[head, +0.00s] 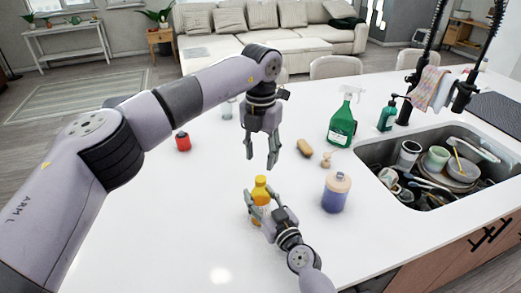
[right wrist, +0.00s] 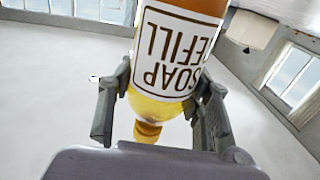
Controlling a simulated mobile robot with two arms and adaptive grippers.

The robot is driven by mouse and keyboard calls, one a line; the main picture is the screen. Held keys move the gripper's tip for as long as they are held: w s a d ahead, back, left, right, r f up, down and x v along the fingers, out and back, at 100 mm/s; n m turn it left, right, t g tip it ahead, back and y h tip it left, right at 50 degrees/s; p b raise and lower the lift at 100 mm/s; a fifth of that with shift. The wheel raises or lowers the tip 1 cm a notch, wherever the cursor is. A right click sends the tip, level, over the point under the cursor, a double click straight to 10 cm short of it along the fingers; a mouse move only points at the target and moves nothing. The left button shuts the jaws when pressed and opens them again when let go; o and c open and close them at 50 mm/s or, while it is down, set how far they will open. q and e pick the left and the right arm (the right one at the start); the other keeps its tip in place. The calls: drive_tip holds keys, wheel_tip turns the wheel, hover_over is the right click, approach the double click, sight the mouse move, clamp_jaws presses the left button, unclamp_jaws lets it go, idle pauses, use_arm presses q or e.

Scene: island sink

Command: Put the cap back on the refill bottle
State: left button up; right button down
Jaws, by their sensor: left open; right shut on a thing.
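The refill bottle (head: 260,207) is yellow-orange with a white label. In the right wrist view the bottle (right wrist: 180,50) shows "SOAP REFILL" upside down in the picture, with its narrow yellow end (right wrist: 147,130) lower down. My right gripper (head: 258,212) is shut around its body; it also shows in the right wrist view (right wrist: 165,100). The bottle looks upright; I cannot tell whether its base touches the counter. I cannot make out a separate cap with certainty. My left gripper (head: 261,160) is open and empty, pointing down, above and beyond the bottle.
A purple-and-peach bottle (head: 336,195) stands right of the refill bottle. Behind are a small peach piece (head: 327,159), a brown sponge (head: 304,148) and a green spray bottle (head: 342,125). The sink (head: 376,152) holds dishes. The front-left counter is clear.

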sight(261, 178)
use_arm(q)
drive_tip(key=n, duration=0.7)
drive_tip(key=shift+r+n, duration=0.25)
drive_tip(key=shift+n, duration=0.05)
drive_tip(key=n, duration=0.6)
drive_tip(key=shift+r, duration=0.15)
drive_tip(key=shift+f, duration=4)
drive_tip(key=shift+c, duration=0.5)
clamp_jaws()
